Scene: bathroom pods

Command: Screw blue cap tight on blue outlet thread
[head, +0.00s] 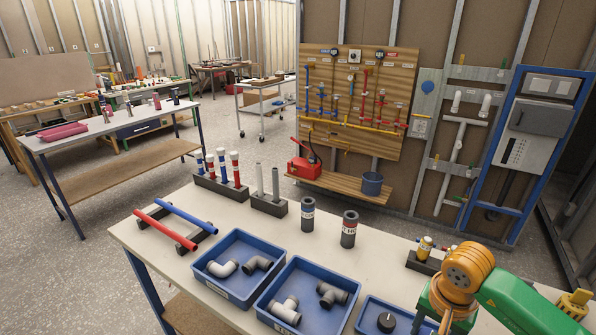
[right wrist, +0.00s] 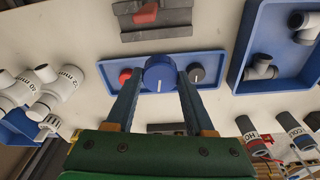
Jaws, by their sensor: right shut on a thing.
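A round blue cap (right wrist: 160,72) with a white line on its face is between the two fingertips of my right gripper (right wrist: 159,80) in the right wrist view. My right gripper is shut on it. The cap looks larger than the caps behind it, but I cannot tell how far it is above the small blue tray (right wrist: 208,56). In the head view my right arm (head: 470,275) reaches in from the lower right and the cap is hidden. Blue pipework (head: 308,95) is on the wooden wall board; I cannot make out the outlet thread. My left gripper is not in view.
The tray also holds a red cap (right wrist: 125,76) and a dark cap (right wrist: 197,74). Two blue trays with fittings (head: 240,268) (head: 308,297), banded dark cylinders (head: 308,214) (head: 349,229) and pipe racks stand on the table (head: 265,225).

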